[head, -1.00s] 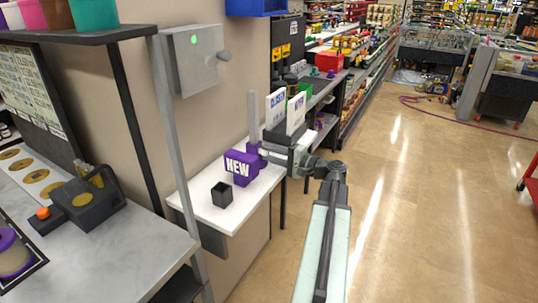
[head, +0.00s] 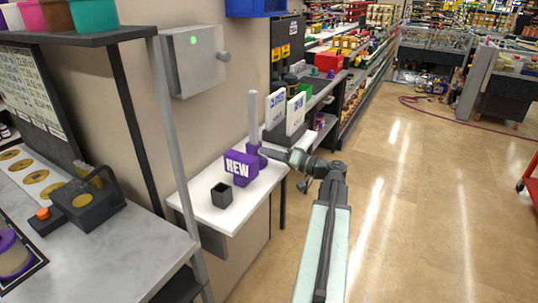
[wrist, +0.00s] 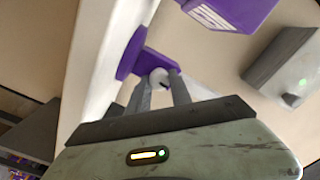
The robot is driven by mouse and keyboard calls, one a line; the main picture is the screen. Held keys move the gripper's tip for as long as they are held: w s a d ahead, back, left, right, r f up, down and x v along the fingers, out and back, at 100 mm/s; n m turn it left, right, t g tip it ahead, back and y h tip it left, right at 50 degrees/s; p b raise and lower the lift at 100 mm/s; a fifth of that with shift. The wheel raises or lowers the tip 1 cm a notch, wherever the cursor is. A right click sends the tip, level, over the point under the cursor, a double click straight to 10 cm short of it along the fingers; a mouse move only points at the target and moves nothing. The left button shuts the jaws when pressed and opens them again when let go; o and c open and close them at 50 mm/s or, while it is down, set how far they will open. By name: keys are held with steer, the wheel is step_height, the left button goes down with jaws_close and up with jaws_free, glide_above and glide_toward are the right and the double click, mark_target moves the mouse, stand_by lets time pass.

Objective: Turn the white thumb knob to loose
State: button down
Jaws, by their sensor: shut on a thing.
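The white thumb knob (wrist: 158,77) sits between my gripper's two fingertips (wrist: 160,88) in the wrist view. It joins a purple part (wrist: 150,60) of the vacuum pump, beside the white shelf. In the head view, the pump's grey upright column (head: 254,115) rises from a purple base (head: 256,152). My gripper (head: 268,153) reaches that base from the right and is shut on the knob. The knob itself is too small to make out in the head view. Its markings cannot be read.
A purple block with white lettering (head: 240,166) and a small black open box (head: 221,195) stand on the white shelf (head: 222,218). Two white cards in a dark holder (head: 276,135) stand behind my gripper. A grey wall box (head: 196,60) hangs at left.

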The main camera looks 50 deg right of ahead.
steer(key=shift+n, duration=0.4)
steer(key=c, duration=1.1)
jaws_free()
steer(key=shift+c, duration=0.2)
steer(key=v, duration=0.7)
steer(key=shift+s, duration=0.4)
steer(key=shift+d, duration=0.1)
